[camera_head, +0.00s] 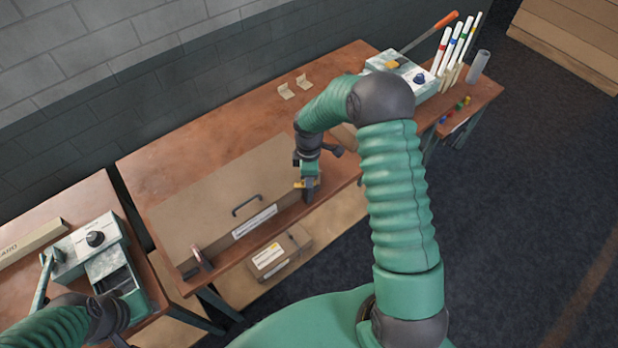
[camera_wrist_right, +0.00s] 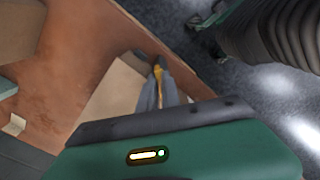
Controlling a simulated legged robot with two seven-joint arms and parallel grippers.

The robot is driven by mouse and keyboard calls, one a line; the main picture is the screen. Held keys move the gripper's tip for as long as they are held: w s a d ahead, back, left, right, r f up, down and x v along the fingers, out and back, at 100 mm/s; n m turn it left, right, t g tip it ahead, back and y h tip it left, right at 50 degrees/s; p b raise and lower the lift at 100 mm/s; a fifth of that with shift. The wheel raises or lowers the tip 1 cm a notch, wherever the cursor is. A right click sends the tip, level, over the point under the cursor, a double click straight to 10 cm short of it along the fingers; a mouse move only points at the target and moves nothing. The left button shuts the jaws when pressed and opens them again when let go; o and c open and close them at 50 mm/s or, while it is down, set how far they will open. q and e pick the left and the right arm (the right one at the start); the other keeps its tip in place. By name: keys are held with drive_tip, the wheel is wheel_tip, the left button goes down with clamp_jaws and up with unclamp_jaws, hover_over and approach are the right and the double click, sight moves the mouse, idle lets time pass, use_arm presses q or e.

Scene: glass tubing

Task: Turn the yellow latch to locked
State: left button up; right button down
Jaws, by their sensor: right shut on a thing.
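A long brown case (camera_head: 215,215) lies on the wooden bench, with a dark handle (camera_head: 247,204) and a white label on its front. The yellow latch (camera_head: 300,184) is at the case's right end, mostly covered by my right gripper (camera_head: 309,190). In the right wrist view the yellow latch (camera_wrist_right: 158,77) shows as a thin strip between the two grey fingers of my right gripper (camera_wrist_right: 159,92). The fingers are shut on it. Its exact angle is hard to tell.
A small red-and-grey fitting (camera_head: 201,256) is at the case's left end. A box (camera_head: 280,250) sits below the bench front. A knobbed device (camera_head: 95,236) stands on the left bench. Another device (camera_head: 402,72) and marked tubes (camera_head: 452,45) stand at the back right.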

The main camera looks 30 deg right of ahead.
drive_tip(key=m, duration=0.5)
drive_tip(key=shift+w+r+m+b, duration=0.2)
drive_tip(key=shift+w+m+b, duration=0.1)
drive_tip(key=shift+w, duration=0.05)
drive_tip(key=m, duration=0.4)
drive_tip(key=shift+m, duration=0.7)
drive_tip(key=c, duration=1.6)
unclamp_jaws()
drive_tip(key=shift+o, duration=0.2)
drive_tip(key=shift+s+f, duration=0.1)
